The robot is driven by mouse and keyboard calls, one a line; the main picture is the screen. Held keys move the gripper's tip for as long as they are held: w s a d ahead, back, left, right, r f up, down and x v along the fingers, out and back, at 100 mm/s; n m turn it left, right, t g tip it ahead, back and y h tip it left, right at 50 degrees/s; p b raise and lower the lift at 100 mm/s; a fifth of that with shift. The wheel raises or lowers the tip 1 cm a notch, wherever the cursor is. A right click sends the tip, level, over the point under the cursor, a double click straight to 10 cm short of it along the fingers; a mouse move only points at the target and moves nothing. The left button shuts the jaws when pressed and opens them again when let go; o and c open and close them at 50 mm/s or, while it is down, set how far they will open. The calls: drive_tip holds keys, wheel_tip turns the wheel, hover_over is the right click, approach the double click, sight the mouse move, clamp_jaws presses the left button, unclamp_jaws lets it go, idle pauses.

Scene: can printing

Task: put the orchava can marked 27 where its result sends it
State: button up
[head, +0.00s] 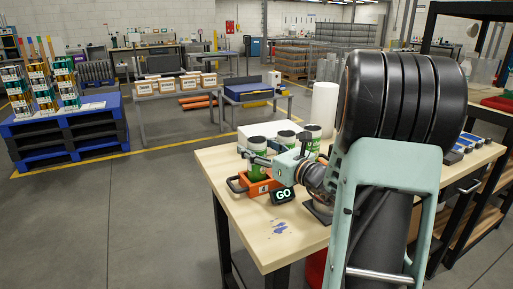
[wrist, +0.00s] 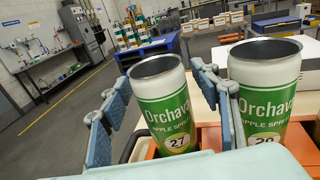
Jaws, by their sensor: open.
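The green and white Orchava can marked 27 (wrist: 165,108) stands upright and open-topped in the wrist view. My gripper (wrist: 162,82) is open, with one finger on each side of this can and gaps visible at the rim. A second Orchava can (wrist: 265,92) stands just right of the right finger; its number looks like 28 but is partly cut off. In the head view my gripper (head: 268,160) is at the cans over an orange carrier (head: 264,187) marked 4. A dark display (head: 283,196) reads GO beside it.
The cans stand on a light wooden table (head: 235,215). Labelled boxes (head: 180,84) sit on a bench behind, near a blue case (head: 248,91). Blue pallets (head: 75,130) with stacked cans are at the left. The floor between is clear.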

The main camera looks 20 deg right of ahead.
drive_tip(key=v, duration=1.2)
